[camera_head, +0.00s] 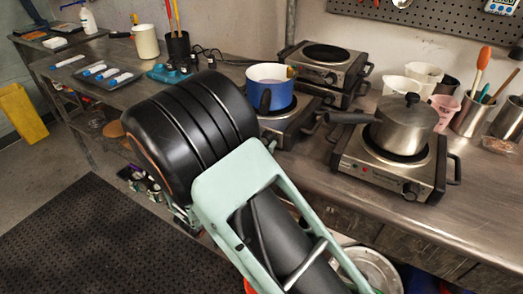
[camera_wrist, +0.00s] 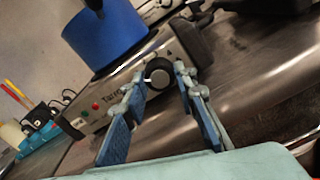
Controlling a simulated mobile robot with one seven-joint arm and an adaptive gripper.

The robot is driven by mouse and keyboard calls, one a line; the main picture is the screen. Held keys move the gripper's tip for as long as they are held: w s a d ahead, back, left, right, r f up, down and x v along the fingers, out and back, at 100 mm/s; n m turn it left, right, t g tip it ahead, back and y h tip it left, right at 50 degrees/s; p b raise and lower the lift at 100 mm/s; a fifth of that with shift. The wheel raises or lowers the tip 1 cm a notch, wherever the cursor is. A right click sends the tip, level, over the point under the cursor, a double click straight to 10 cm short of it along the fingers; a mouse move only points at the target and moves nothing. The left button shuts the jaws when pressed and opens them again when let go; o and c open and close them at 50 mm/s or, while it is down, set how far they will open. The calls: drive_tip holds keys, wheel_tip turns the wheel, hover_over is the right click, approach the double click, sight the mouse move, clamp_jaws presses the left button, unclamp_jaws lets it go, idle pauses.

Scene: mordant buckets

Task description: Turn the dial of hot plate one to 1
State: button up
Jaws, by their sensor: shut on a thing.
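A silver hot plate (camera_head: 278,127) with a blue pot (camera_head: 270,85) on it stands on the bench behind my arm in the head view. The wrist view shows the same hot plate's front panel (camera_wrist: 115,93), with a red light and lettering too blurred to read. Its round dark dial (camera_wrist: 158,72) sits at the panel's right end. My gripper (camera_wrist: 159,79) is shut on the dial, one finger at each side. The dial's setting is too small to tell. In the head view my arm hides the gripper and dial.
A second hot plate (camera_head: 390,165) with a lidded saucepan (camera_head: 404,124) stands to the right, its handle reaching towards the blue pot. A third hot plate (camera_head: 323,66) stands behind. White tubs and tool cups crowd the right. Bare bench (camera_wrist: 245,85) lies right of my gripper.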

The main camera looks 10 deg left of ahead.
drive_tip(key=shift+f+m+b, duration=0.1)
drive_tip(key=shift+m+b, duration=0.3)
drive_tip(key=shift+m, duration=0.1)
drive_tip(key=o, duration=1.2)
drive_tip(key=shift+c, duration=0.2)
drive_tip(key=v, duration=1.2)
